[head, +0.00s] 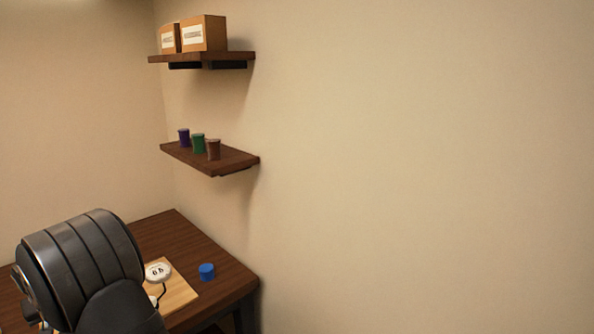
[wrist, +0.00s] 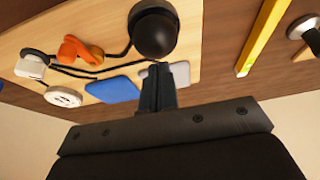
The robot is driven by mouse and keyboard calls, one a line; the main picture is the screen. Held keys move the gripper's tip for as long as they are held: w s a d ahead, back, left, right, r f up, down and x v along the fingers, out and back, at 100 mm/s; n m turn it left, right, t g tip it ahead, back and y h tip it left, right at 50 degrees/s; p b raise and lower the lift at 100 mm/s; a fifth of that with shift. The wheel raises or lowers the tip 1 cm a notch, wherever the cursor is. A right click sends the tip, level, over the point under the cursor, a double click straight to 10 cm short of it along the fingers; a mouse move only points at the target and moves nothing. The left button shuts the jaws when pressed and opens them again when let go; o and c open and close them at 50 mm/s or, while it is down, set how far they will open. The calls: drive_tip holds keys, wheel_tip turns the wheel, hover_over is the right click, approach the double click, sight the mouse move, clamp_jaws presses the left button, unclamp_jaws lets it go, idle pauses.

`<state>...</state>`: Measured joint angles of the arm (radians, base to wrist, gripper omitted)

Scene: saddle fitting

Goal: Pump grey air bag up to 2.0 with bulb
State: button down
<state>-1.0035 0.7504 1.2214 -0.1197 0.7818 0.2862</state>
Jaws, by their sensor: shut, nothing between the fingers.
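In the wrist view my gripper (wrist: 158,75) is shut and empty, its fingers pointing at the board. A round black bulb (wrist: 155,30) sits on the light wooden board just beyond the fingertips; I cannot tell if they touch. A black hose runs from the bulb to an orange fitting (wrist: 80,48). A white round gauge (wrist: 63,97) lies nearby; it also shows in the head view (head: 158,271), its digits too small to read surely. A flat pale grey piece (wrist: 181,73), perhaps the grey air bag, is partly hidden behind the fingers. A flat blue piece (wrist: 112,90) lies beside it.
A yellow stick (wrist: 262,38) and a metal-ended tool (wrist: 303,28) lie on the dark table beside the board. In the head view a large black ribbed form (head: 85,260) blocks much of the table. A blue cylinder (head: 207,271) stands right of the board.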

idle(0.4)
drive_tip(key=shift+f, duration=1.6)
drive_tip(key=shift+r, duration=1.6)
drive_tip(key=shift+f, duration=0.15)
drive_tip(key=shift+f, duration=1.45)
drive_tip(key=shift+r, duration=1.6)
drive_tip(key=shift+f, duration=0.1)
